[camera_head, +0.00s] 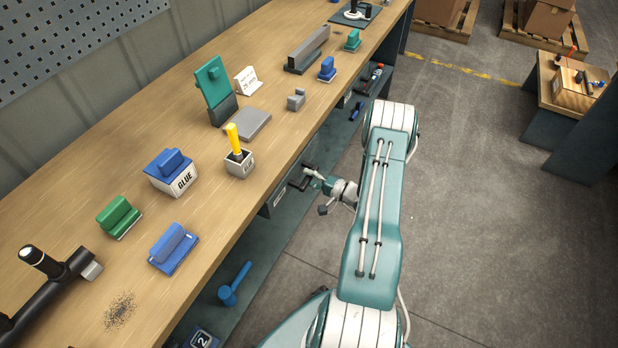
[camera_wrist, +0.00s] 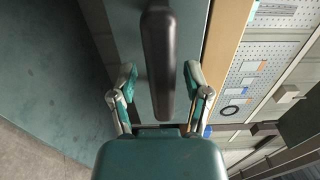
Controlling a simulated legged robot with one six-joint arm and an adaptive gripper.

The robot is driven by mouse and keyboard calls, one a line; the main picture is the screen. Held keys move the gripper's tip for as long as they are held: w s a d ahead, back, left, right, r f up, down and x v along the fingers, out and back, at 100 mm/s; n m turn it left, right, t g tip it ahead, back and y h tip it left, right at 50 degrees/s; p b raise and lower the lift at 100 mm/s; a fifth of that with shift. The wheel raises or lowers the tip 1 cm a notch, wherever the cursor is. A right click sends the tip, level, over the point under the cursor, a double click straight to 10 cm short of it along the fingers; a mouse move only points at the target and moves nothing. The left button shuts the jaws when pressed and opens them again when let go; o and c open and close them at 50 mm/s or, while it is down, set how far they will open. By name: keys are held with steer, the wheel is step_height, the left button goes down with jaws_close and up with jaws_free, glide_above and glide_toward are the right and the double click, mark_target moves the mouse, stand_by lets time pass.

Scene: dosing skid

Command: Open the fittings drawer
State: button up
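A grey drawer front (camera_head: 268,208) with a small pale label sits under the bench edge; the label is too small to read here. A dark bar handle (camera_wrist: 157,65) stands out from the drawer front and runs upright through the middle of the wrist view. The drawer looks closed under the bench top. My gripper (camera_head: 314,178) is at the handle in the head view. In the wrist view, my gripper's fingers (camera_wrist: 160,74) are spread, one on each side of the handle, with gaps visible on both sides.
The wooden bench top (camera_head: 215,215) overhangs the drawer. It bears a glue box (camera_head: 172,178), a cup with a yellow-handled tool (camera_head: 239,163) and several blocks. A blue tool (camera_head: 233,285) lies on the lower shelf.

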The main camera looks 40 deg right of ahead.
jaws_close()
steer(key=shift+s, duration=0.15)
steer(key=v, duration=1.9)
steer(key=shift+f, duration=0.2)
steer(key=shift+a, duration=0.1)
steer(key=shift+o, duration=1.6)
jaws_free()
steer(key=shift+r, duration=0.1)
